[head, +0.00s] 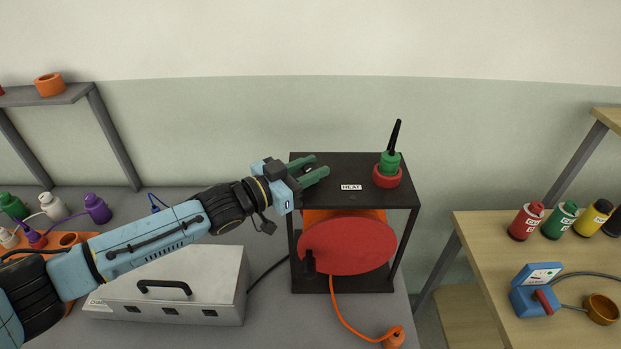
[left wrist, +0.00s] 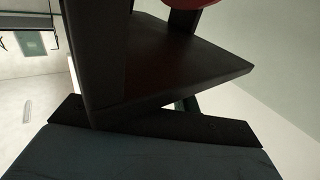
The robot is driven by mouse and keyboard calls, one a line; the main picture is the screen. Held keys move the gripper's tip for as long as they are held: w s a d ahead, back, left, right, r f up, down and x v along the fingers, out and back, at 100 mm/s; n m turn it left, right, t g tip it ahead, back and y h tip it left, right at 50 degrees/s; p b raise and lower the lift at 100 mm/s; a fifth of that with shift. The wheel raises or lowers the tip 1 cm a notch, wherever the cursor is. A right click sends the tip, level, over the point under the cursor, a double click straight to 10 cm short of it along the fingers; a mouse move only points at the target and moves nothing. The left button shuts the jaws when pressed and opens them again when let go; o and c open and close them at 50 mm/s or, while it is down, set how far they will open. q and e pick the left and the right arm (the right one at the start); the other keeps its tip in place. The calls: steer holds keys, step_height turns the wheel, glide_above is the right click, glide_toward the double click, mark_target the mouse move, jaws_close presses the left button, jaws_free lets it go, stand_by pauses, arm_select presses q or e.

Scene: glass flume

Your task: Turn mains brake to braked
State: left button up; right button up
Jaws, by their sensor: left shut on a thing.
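A black frame (head: 380,195) holds a cable reel with a large red disc (head: 350,247) and an orange drum (head: 345,215). My left gripper (head: 316,170) reaches over the frame's top left corner. Its green fingers are shut on a small dark part on the top plate, which I take to be the mains brake; the fingers hide most of it, so its setting cannot be read. In the left wrist view the black frame (left wrist: 170,65) fills the middle, and a bit of green finger (left wrist: 187,104) shows behind its edge. My right gripper is not in view.
A green and red fitting (head: 389,170) with a black lever stands on the frame's right. A grey metal case (head: 215,270) lies under my left arm. An orange cable (head: 342,312) runs from the reel to a plug (head: 393,338). A wooden table (head: 480,235) stands at right.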

arm_select(q)
steer(key=m+g+h+b, duration=0.2)
steer(key=m+g+b, duration=0.1)
steer(key=g, duration=0.1)
steer(key=shift+w+a+g, duration=0.1)
steer(key=shift+w+g, duration=0.05)
steer(key=shift+g, duration=0.25)
steer(key=m+g+b, duration=0.3)
steer(key=g+b, duration=0.1)
steer(key=m+g+h+b, duration=0.1)
steer(key=m+g+b, duration=0.2)
steer(key=g+b, duration=0.1)
steer(key=shift+f+g+b, duration=0.1)
steer(key=shift+g+b, duration=0.2)
steer(key=shift+b, duration=0.25)
steer(key=shift+m+g+b, duration=0.5)
steer(key=shift+g+b, duration=0.3)
steer(key=shift+b, duration=0.15)
steer(key=shift+r, duration=0.2)
steer(key=shift+r+g, duration=0.1)
steer(key=shift+g, duration=0.2)
steer(key=o, duration=1)
